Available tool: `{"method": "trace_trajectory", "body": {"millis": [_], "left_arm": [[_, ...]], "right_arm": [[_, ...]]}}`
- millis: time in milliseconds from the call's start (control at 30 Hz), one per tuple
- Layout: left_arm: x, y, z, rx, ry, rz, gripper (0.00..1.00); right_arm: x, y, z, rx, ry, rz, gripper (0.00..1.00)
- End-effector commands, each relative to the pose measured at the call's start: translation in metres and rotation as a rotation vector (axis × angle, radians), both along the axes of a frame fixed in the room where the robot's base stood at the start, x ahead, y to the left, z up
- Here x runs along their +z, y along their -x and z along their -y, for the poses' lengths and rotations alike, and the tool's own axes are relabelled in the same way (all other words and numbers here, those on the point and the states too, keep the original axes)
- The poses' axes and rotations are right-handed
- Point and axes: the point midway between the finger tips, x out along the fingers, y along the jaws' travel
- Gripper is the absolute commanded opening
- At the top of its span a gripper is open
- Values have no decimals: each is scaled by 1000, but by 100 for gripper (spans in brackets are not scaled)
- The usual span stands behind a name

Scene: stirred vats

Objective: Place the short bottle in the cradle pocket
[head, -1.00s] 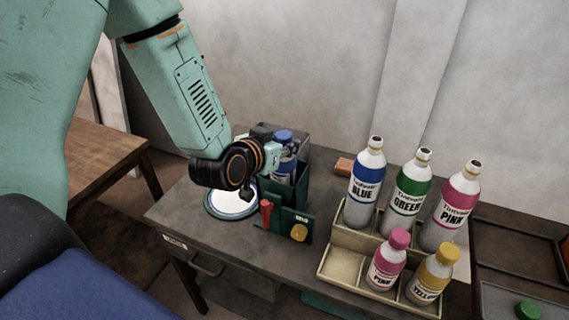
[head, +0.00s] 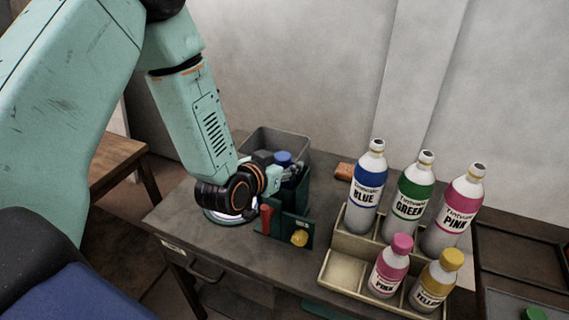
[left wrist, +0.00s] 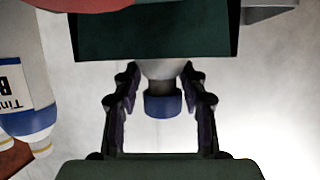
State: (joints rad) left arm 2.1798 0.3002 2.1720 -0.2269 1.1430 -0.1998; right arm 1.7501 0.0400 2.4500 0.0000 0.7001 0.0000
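The short bottle has a blue cap (head: 283,158) and stands in the dark green cradle (head: 296,205), its lower body hidden by the cradle wall. My left gripper (head: 288,172) is at the bottle's upper part. In the left wrist view the picture is upside down: the short bottle (left wrist: 162,100) hangs cap-down between the two fingers of my left gripper (left wrist: 161,72). The fingertips close in on its white shoulder and appear to touch both sides. The cradle wall (left wrist: 155,38) covers the rest of the bottle. My right gripper is not in view.
A tan rack (head: 345,272) holds tall blue, green and pink bottles and short pink (head: 391,268) and yellow (head: 437,282) ones; its front left pocket is empty. A grey bin (head: 275,140) stands behind the cradle. A round plate (head: 228,217) lies left of it.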

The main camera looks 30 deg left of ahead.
Motion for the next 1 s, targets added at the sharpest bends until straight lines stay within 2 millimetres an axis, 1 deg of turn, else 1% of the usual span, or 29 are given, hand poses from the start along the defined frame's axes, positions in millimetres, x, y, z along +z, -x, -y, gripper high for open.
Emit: {"method": "trace_trajectory", "body": {"millis": [33,100,367,467,567,800,1000], "left_arm": [[0,0,0,0,0,0,50],[0,0,0,0,0,0,56],[0,0,0,0,0,0,56],[3,0,0,0,0,0,56],[7,11,-1,3,3,-3,56],[25,53,-4,5,7,-2,56],[37,80,-5,5,6,-2,56]], "right_arm": [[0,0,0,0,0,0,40],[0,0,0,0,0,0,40],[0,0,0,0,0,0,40],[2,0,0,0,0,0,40],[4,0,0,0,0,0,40],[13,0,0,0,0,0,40],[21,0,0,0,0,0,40]]}}
